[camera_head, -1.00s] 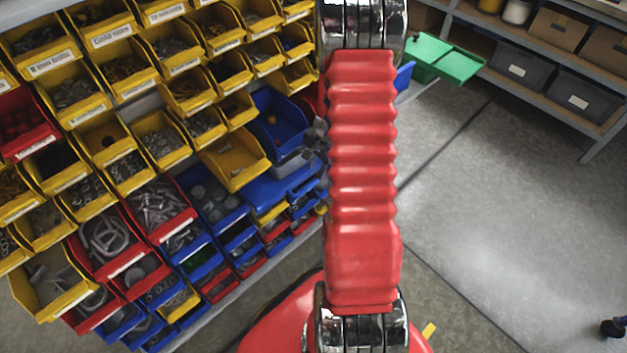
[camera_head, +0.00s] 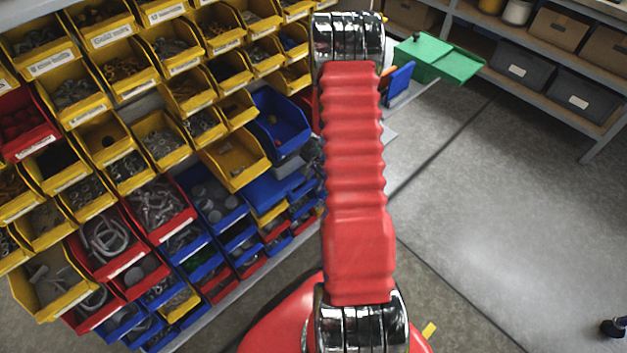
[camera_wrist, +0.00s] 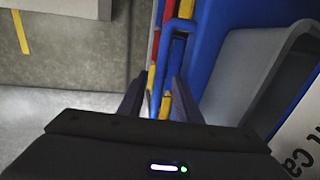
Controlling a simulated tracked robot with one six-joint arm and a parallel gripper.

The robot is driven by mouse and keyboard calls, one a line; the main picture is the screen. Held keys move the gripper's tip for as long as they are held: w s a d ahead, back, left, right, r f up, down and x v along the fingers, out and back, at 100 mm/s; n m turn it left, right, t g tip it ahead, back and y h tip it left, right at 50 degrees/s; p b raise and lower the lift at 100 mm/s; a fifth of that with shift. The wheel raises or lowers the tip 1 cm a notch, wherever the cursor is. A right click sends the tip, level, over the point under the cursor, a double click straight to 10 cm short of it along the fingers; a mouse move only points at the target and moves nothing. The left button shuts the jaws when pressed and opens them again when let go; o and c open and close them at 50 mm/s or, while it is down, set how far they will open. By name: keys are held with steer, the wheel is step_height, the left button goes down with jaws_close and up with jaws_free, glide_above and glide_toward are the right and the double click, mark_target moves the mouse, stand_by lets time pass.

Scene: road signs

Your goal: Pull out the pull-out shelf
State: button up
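The blue shelf (camera_head: 272,190), a flat surface that I take for the pull-out shelf, sticks out low in the wall of bins, just left of my red arm. Its right end is hidden by the arm. I see no firm grip on anything. The gripper is hidden behind the arm in the head view.
Yellow, red and blue bins with small parts fill the left. A blue bin (camera_head: 280,120) sits above the shelf.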

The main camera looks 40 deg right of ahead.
steer(key=shift+c, duration=0.5)
jaws_close()
steer(key=shift+a, duration=0.1)
